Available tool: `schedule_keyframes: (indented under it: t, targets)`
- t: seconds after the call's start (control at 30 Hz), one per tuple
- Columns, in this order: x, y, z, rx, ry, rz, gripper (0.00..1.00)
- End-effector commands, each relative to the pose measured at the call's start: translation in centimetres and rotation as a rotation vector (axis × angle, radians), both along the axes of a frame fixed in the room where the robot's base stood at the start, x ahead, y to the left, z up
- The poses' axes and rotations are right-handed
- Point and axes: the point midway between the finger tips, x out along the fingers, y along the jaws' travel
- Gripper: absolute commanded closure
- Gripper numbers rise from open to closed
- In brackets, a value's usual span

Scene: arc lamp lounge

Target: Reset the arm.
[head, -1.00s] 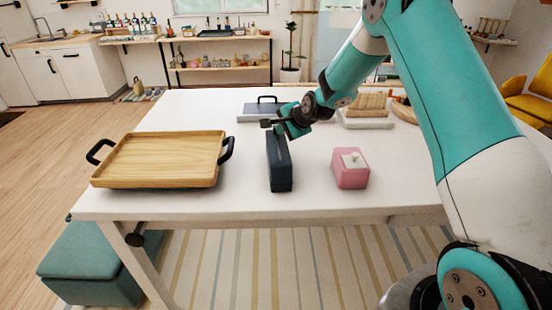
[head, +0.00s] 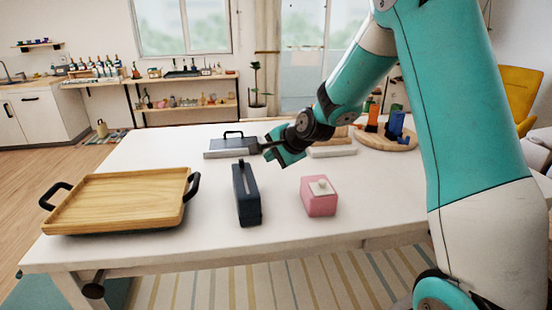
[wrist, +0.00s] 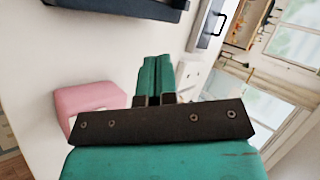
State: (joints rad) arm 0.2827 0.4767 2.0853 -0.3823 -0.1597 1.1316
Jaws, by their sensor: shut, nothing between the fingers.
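A wooden tray with black handles (head: 125,200) lies at the table's left. A grey case with a black handle (head: 231,147) is behind the dark box. A round board (head: 385,142) with colored items is at the back right. Bare tabletop lies between the tray and the dark box.

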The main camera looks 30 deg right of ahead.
Motion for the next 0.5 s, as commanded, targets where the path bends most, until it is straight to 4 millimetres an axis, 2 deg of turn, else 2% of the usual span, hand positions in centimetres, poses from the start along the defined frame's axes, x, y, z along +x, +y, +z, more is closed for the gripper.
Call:
schedule_keyframes:
  t: [0.2,0.5]
  targets:
    - [-1.21,-0.32,1.14,-0.001,0.000,0.000,1.00]
    - [-1.27,-0.32,1.22,0.000,0.001,0.000,1.00]
